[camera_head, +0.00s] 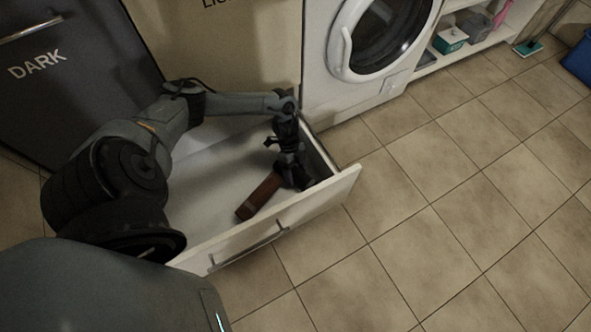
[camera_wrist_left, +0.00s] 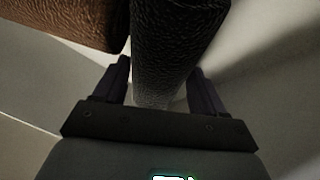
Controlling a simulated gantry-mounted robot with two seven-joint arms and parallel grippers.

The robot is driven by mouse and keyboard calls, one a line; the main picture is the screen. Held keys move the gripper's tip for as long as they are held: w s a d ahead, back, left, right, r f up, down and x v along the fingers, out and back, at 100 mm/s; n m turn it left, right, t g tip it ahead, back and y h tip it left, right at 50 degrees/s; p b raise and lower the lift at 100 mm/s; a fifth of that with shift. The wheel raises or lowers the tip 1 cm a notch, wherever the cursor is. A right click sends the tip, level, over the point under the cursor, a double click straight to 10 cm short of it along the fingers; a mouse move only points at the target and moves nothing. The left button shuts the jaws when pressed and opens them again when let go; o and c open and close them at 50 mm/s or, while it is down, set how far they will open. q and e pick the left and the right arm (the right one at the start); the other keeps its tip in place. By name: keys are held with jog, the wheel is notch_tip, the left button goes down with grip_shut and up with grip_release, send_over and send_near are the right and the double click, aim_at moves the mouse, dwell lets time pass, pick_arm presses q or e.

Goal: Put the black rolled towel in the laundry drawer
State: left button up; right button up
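The black rolled towel (camera_wrist_left: 172,45) fills the middle of the left wrist view, between the two fingers of my left gripper (camera_wrist_left: 160,80). The fingers look close to its sides, but I cannot tell whether they press on it. In the head view my left gripper (camera_head: 286,160) points down inside the right end of the open, white laundry drawer (camera_head: 225,246). A dark shape at its tip there is too dim to tell apart from the gripper. My right gripper is not in view.
A brown rolled towel (camera_head: 258,197) lies in the drawer beside my left gripper; it also shows in the left wrist view (camera_wrist_left: 70,22). A dark front marked DARK (camera_head: 60,75) stands at left. A washing machine (camera_head: 318,75) stands behind right.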

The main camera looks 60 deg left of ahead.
aim_at(295, 170)
pick_arm(q)
jog(key=o, duration=0.4)
jog(key=shift+r, duration=0.15)
jog(key=p+v, duration=0.2)
jog(key=v, duration=0.2)
jog(key=shift+r+p, duration=0.3)
jog(key=shift+p, duration=0.1)
jog(key=shift+a+r, duration=0.35)
jog(key=shift+r, duration=0.1)
jog(key=shift+d, duration=0.1)
